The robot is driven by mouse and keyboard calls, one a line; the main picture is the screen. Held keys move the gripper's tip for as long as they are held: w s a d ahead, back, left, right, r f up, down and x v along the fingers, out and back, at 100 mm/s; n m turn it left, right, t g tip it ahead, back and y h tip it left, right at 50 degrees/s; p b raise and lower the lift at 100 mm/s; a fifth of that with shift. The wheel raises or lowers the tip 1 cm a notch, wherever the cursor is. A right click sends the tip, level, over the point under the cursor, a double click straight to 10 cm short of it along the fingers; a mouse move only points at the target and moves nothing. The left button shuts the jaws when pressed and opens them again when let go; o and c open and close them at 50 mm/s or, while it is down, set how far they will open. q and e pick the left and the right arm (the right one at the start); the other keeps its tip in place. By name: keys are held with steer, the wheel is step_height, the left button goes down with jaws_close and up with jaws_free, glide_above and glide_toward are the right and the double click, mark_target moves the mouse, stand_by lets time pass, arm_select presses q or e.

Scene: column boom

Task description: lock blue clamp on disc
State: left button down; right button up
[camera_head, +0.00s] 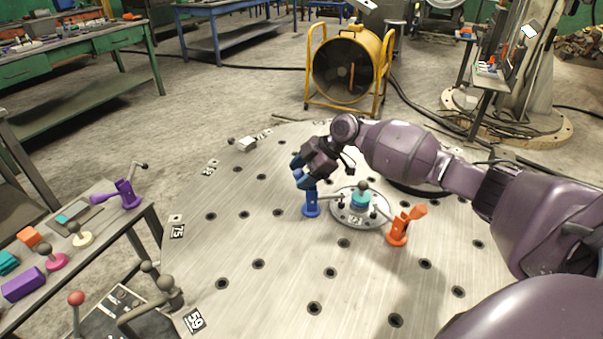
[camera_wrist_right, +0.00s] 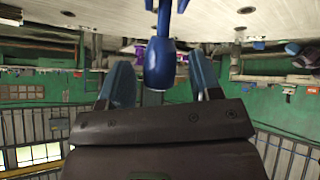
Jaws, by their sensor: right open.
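The blue clamp (camera_head: 311,206) stands on the round steel table at the left edge of the metal disc (camera_head: 347,216). Its arm reaches right towards the disc rim; I cannot tell whether it presses on it. My right gripper (camera_head: 298,172) is at the top of the blue clamp, its fingers partly hidden in the head view. In the right wrist view, the clamp's blue handle (camera_wrist_right: 159,66) stands between the two blue fingers of my open gripper (camera_wrist_right: 160,70), with gaps on both sides. My left gripper is not in view.
An orange clamp (camera_head: 398,232) stands at the disc's right side. A teal piece (camera_head: 360,199) with a dark knob sits on the disc. The round table (camera_head: 270,285) has holes and bare room in front. A side table (camera_head: 100,262) at left holds a purple clamp (camera_head: 127,194).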

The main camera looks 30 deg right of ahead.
steer(key=p+v, duration=0.1)
steer(key=v, duration=0.9)
steer(key=shift+s+d+r, duration=0.2)
steer(key=shift+r, duration=0.1)
